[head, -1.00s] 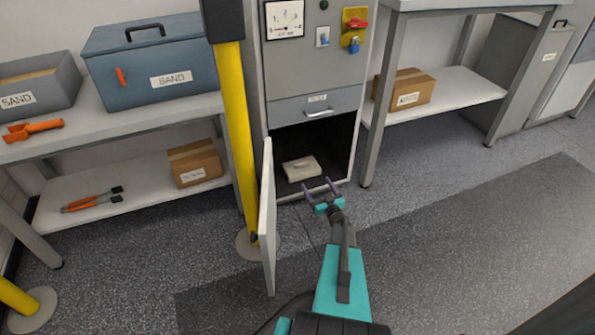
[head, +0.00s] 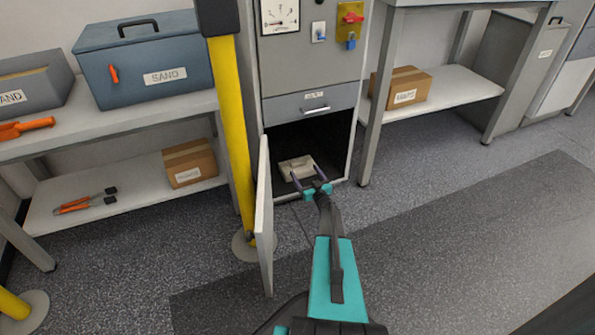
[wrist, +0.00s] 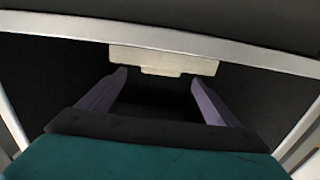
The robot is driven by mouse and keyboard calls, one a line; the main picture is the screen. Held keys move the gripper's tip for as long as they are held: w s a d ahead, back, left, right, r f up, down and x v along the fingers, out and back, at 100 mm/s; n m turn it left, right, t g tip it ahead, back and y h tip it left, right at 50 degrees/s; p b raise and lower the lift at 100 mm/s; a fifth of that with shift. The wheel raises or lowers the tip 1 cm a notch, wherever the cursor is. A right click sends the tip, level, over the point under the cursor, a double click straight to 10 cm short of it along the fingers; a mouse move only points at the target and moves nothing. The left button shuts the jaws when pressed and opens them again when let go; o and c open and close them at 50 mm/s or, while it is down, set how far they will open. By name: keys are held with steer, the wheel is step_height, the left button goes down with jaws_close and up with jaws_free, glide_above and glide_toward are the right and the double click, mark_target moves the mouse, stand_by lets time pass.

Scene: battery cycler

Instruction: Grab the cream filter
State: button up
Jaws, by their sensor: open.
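The cream filter (head: 297,167) is a flat cream block lying on the floor of the dark open compartment at the bottom of the grey cabinet. In the wrist view the cream filter (wrist: 163,61) shows as a pale bar ahead of the fingertips, roughly centred between them. My gripper (head: 309,179) is open and empty at the compartment's front opening, with its tips close to the filter's near edge. In the wrist view my gripper (wrist: 156,78) shows two purple fingers apart with dark space between them. I cannot tell whether the fingertips touch the filter.
The open cabinet door (head: 264,220) stands just left of my arm, beside a yellow post (head: 231,130). A grey drawer (head: 312,103) closes the compartment above. A table leg (head: 371,120) stands to the right. The floor (head: 430,210) to the right is clear.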

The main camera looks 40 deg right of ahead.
mark_target(299, 163)
steer(key=shift+w+d, duration=0.15)
steer(key=shift+w, duration=0.15)
steer(key=b+x, duration=0.2)
steer(key=shift+w, duration=0.3)
steer(key=shift+b+x, duration=0.5)
steer(key=shift+x, duration=0.65)
steer(key=shift+r, duration=0.15)
steer(key=c, duration=1.3)
steer(key=shift+r, duration=0.15)
steer(key=shift+c, duration=0.2)
step_height(299, 163, up, 18)
steer(key=p, duration=0.7)
steer(key=shift+p, duration=0.4)
